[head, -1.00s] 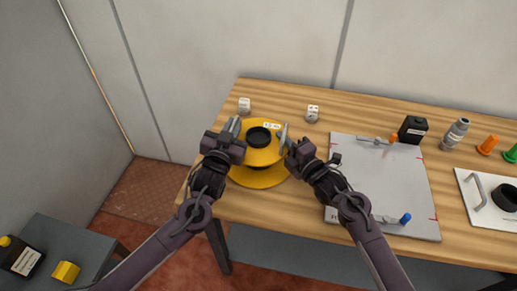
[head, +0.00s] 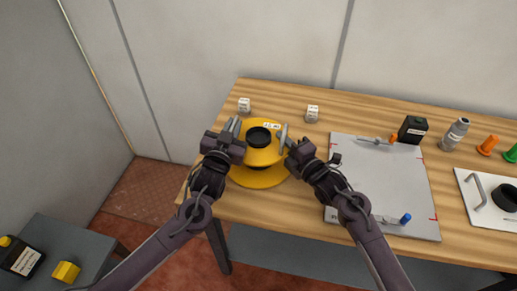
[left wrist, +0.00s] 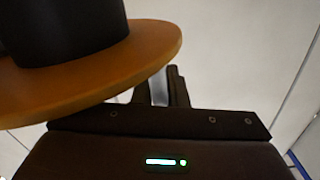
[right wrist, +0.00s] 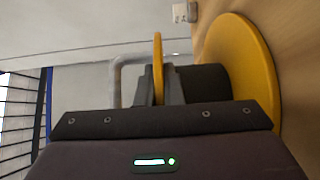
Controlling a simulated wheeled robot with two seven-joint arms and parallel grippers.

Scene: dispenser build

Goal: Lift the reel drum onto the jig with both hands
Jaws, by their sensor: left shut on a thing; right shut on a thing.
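The reel drum (head: 272,155) is a yellow double-flanged spool with a black core, standing at the left end of the wooden table. My right gripper (head: 284,137) is shut on the right rim; the right wrist view shows the upper flange (right wrist: 158,65) edge-on between the fingers and the lower flange (right wrist: 240,70) close to the wood. The jig (head: 385,180) is a light grey plate with red corner marks, right of the drum.
A clamp (head: 372,141) with an orange tip and one with a blue tip (head: 405,218) lie on the jig. White cubes (head: 244,105) stand behind the drum. A black box (head: 412,130), grey bottle (head: 455,134) and white handled plate (head: 490,198) are at the right.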

